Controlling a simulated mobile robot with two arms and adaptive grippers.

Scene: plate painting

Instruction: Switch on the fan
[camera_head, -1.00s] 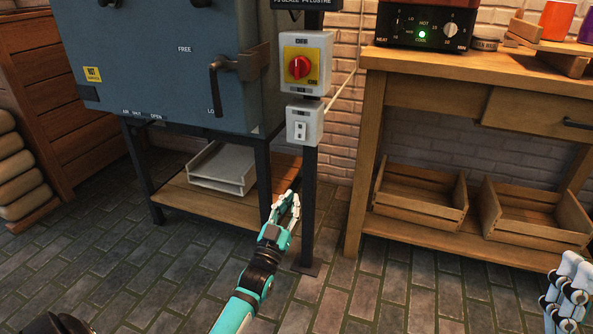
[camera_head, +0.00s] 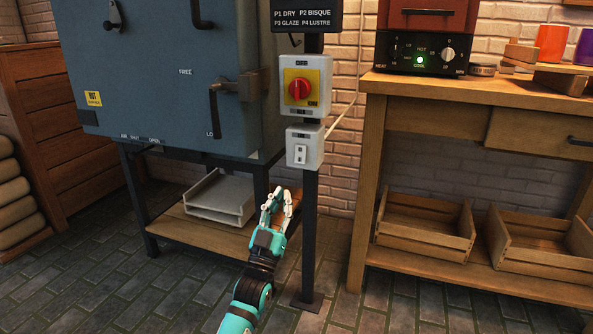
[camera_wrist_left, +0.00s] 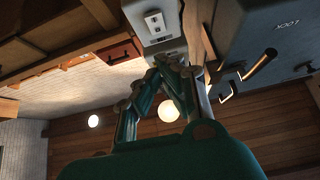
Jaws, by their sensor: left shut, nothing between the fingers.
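A small white switch box (camera_head: 304,148) with a rocker is fixed to a dark post, below a larger box with a red rotary knob (camera_head: 299,91) on a yellow plate. The writing on the small box is too small to read. I cannot make out a fan in these views. My left gripper (camera_head: 277,201) is shut and empty, below and slightly left of the small box, apart from it. In the left wrist view the small box (camera_wrist_left: 155,22) shows beyond the closed fingertips (camera_wrist_left: 170,64). My right gripper is not in view.
A blue kiln (camera_head: 170,95) with a lever handle (camera_head: 214,110) stands left of the post (camera_head: 309,225). A pale tray (camera_head: 219,205) lies on the shelf below it. A wooden bench (camera_head: 430,88) with a control unit (camera_head: 425,55) stands at the right.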

